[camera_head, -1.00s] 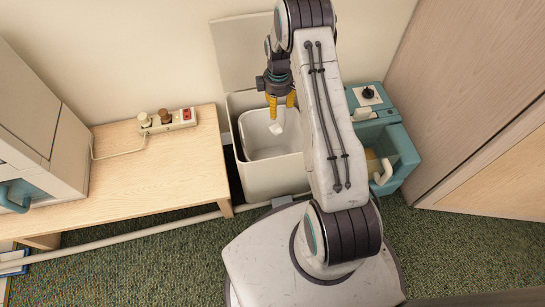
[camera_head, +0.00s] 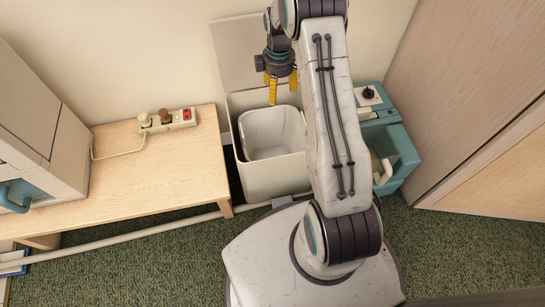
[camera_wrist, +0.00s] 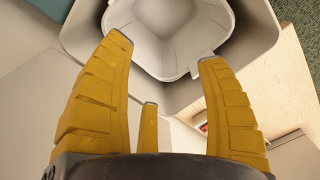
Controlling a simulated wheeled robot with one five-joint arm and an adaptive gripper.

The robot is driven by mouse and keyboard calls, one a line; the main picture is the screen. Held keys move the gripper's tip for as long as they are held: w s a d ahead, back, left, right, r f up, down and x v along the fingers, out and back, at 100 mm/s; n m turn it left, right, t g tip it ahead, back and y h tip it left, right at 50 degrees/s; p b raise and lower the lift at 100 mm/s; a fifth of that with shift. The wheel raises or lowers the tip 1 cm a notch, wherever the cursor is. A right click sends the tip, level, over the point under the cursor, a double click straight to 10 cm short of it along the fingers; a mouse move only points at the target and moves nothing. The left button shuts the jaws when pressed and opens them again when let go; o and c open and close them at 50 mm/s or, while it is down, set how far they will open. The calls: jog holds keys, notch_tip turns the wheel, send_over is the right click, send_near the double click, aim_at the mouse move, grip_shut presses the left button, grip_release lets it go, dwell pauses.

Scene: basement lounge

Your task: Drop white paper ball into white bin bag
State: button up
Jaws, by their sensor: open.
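The white bin bag (camera_head: 268,143) lines the open white bin (camera_head: 275,180) against the wall; it also shows in the wrist view (camera_wrist: 170,62). My gripper (camera_head: 281,88) hangs above the back part of the bin with its yellow fingers spread. In the wrist view my gripper (camera_wrist: 165,52) is open and nothing is between the fingers. I cannot make out the white paper ball in either current view; white on white inside the bag makes it hard to tell.
The bin's lid (camera_head: 240,60) stands raised against the wall. A wooden bench (camera_head: 160,180) with a power strip (camera_head: 168,121) is on the left. A teal box-like unit (camera_head: 405,160) stands close on the right, beside a wooden panel (camera_head: 460,80).

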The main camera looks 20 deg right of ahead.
jog(key=shift+r, duration=2.1)
